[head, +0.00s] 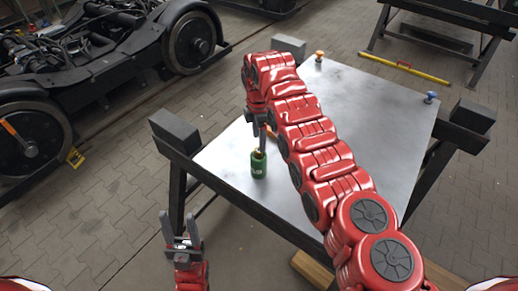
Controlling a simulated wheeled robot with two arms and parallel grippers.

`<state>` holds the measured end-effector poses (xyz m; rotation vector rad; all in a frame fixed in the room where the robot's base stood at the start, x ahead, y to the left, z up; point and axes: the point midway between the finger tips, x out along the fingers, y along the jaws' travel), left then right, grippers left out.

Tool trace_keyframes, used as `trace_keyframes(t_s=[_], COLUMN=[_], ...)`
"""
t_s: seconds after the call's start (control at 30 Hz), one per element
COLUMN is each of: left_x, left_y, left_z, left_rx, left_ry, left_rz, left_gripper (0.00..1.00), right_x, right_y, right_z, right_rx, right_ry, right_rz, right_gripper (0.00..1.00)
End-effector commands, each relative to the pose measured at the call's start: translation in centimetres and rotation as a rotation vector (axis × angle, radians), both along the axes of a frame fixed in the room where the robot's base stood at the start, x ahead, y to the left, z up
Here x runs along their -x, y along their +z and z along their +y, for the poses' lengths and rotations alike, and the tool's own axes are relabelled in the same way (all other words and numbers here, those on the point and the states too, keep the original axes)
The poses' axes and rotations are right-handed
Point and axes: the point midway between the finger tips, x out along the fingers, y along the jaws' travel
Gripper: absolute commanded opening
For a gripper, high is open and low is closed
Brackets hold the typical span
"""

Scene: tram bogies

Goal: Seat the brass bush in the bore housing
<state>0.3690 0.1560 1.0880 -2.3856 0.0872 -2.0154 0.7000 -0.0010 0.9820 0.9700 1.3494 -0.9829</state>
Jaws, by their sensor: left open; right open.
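I cannot make out the brass bush or the bore housing; my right arm covers much of the steel tabletop (378,100). My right gripper (262,122) points down over the left part of the table, its fingers open and close above or behind a green container (259,165). A small orange patch shows beside its fingers, too little to identify. My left gripper (180,238) is open and empty, pointing up, off the table's near left side and over the floor.
An orange knob (319,56) and a blue knob (430,97) stand at the table's far and right edges. Dark trestle blocks (174,131) jut out at the corners. A wheeled bogie (110,50) stands at left. A yellow level (404,69) lies behind the table.

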Motion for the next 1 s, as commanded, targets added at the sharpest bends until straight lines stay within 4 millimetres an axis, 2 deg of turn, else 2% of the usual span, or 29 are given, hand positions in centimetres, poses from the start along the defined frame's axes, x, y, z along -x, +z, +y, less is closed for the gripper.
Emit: trace_keyframes(t_s=[0.03, 0.2, 0.37, 1.0], left_x=[0.0, 0.0, 0.0, 0.0], left_y=[-0.9, -1.5, -1.0, -1.0], left_z=[0.0, 0.0, 0.0, 0.0], left_rx=[0.0, 0.0, 0.0, 0.0], left_ry=[0.0, 0.0, 0.0, 0.0], left_rz=[0.0, 0.0, -0.001, 0.0], left_gripper=[0.5, 0.5, 0.5, 0.5], right_x=[-0.2, -0.1, -0.2, -0.2], right_y=[1.1, 3.9, 6.1, 6.6], right_z=[0.0, 0.0, 0.1, 0.0], right_rx=[-0.001, 0.0, -0.001, -0.001], right_ry=[0.0, -0.001, 0.0, -0.001], right_rz=[-0.009, -0.006, -0.009, -0.01], right_gripper=[0.67, 0.67, 0.67, 0.67])
